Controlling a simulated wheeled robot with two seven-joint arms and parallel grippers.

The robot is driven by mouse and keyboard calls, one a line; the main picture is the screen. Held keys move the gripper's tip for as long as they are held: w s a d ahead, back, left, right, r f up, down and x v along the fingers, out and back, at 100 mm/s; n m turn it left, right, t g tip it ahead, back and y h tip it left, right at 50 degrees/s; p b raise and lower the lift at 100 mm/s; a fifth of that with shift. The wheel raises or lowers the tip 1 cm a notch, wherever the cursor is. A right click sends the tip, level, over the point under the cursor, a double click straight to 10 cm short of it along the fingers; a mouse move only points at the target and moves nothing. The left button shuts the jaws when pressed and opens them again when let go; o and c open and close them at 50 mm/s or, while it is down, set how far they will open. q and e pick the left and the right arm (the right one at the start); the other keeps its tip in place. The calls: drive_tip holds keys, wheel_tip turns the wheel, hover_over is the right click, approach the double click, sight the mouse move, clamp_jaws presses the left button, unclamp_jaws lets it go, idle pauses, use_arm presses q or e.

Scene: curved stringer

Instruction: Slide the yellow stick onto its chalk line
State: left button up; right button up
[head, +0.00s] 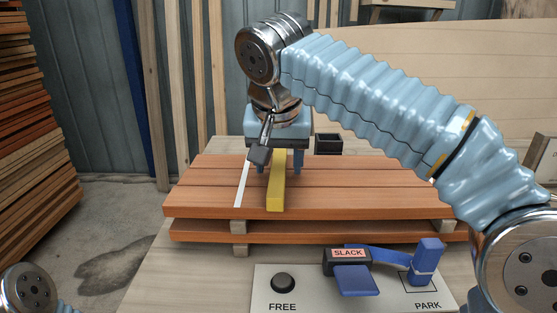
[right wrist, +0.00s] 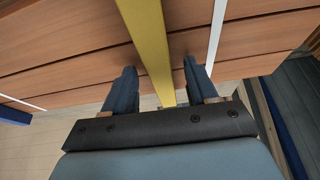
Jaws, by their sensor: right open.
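The yellow stick (head: 275,192) lies on the reddish planks, pointing away from me. It also shows in the right wrist view (right wrist: 148,40). A white chalk line (head: 241,185) lies to its left in the head view, apart from it and slightly slanted; in the right wrist view this line (right wrist: 216,32) is right of the stick. My right gripper (head: 279,170) points down over the stick's far part. Its open fingers (right wrist: 160,68) stand on either side of the stick, with gaps visible. The stick's far end is hidden by the gripper. My left gripper is out of view.
Stacked planks (head: 370,205) rest on spacers on a workbench. A panel (head: 300,298) marked FREE and PARK, with a blue lever (head: 356,281) and black knob (head: 283,282), sits in front. A black box (head: 328,144) stands behind. A second white mark (right wrist: 20,102) shows at left in the wrist view.

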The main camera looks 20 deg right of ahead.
clamp_jaws()
drive_tip(key=shift+w+a+r+p, duration=0.1)
drive_tip(key=shift+w+a+p, duration=0.1)
drive_tip(key=shift+a+p, duration=0.35)
drive_tip(key=shift+w+a+f+p, duration=0.1)
drive_tip(key=shift+w+a+p, duration=0.1)
drive_tip(key=shift+a, duration=0.6)
drive_tip(key=shift+w+a+r+p, duration=0.1)
drive_tip(key=shift+w+a+p, duration=0.1)
drive_tip(key=shift+a+p, duration=0.35)
drive_tip(key=shift+w+a, duration=0.25)
drive_tip(key=shift+a, duration=0.85)
unclamp_jaws()
